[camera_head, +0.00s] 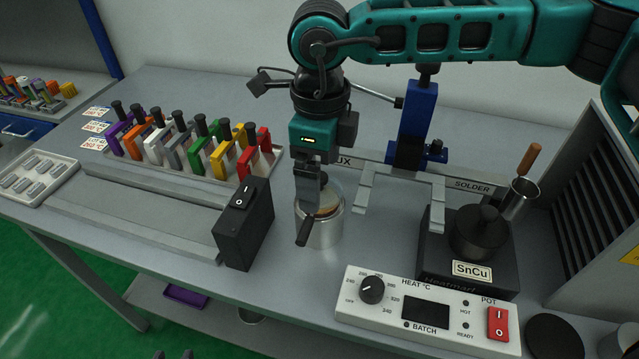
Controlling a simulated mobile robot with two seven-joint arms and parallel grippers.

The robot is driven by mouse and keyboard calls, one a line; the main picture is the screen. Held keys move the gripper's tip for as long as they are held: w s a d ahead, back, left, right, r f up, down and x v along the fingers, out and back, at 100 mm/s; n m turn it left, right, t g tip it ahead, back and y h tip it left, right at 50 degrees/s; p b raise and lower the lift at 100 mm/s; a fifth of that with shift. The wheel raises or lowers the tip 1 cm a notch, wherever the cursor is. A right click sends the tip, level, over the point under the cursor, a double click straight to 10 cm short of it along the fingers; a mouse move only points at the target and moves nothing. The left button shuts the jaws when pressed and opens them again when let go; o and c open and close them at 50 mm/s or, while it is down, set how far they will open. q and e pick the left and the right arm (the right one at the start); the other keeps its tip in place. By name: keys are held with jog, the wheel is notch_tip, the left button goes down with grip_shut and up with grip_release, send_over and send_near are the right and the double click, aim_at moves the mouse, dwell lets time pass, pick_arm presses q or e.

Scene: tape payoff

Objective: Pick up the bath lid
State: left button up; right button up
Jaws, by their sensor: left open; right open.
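The bath lid (487,222) is a dark round lid with a raised knob. It sits on the dark solder pot (476,247), at the right of the bench.
A heat control panel (426,307) stands in front of the pot. A black switch box (243,222) and a row of coloured clamps (195,145) are left. A dark disc (553,337) lies lower right.

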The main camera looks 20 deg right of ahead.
jog(key=shift+f, duration=0.8)
jog(key=shift+c, duration=0.3)
jog(key=c, duration=1)
jog(key=shift+o, duration=0.2)
jog(key=shift+r, duration=0.15)
